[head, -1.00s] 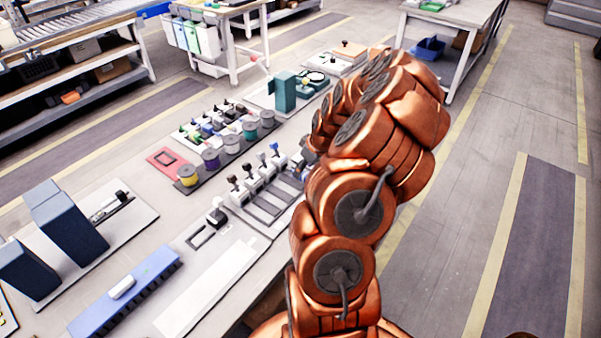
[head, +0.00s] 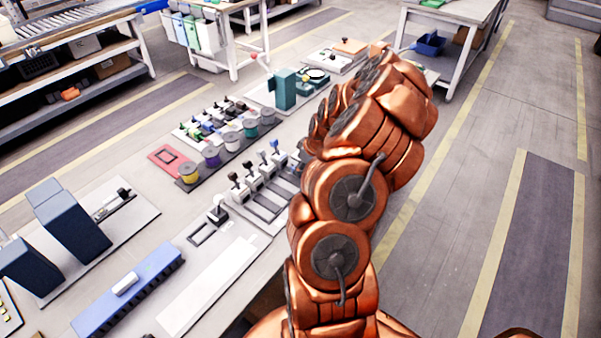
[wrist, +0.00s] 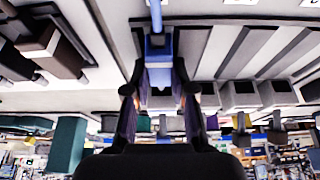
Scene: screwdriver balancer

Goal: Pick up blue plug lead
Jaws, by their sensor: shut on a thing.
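In the wrist view, my gripper (wrist: 159,76) is shut with its two dark fingers on either side of a blue plug lead (wrist: 158,47). The plug is a small blue block, with a narrow blue piece running up from it toward the picture's top edge. Whether the plug is clear of the surface behind it cannot be told. In the head view, my copper-coloured arm covers my gripper and the held plug.
In the head view, a row of upright levers (head: 247,168) stands beside the arm. Several spools (head: 211,156) and a teal block (head: 285,88) lie beyond. A blue box (head: 127,288) is at the lower left. The floor at right is clear.

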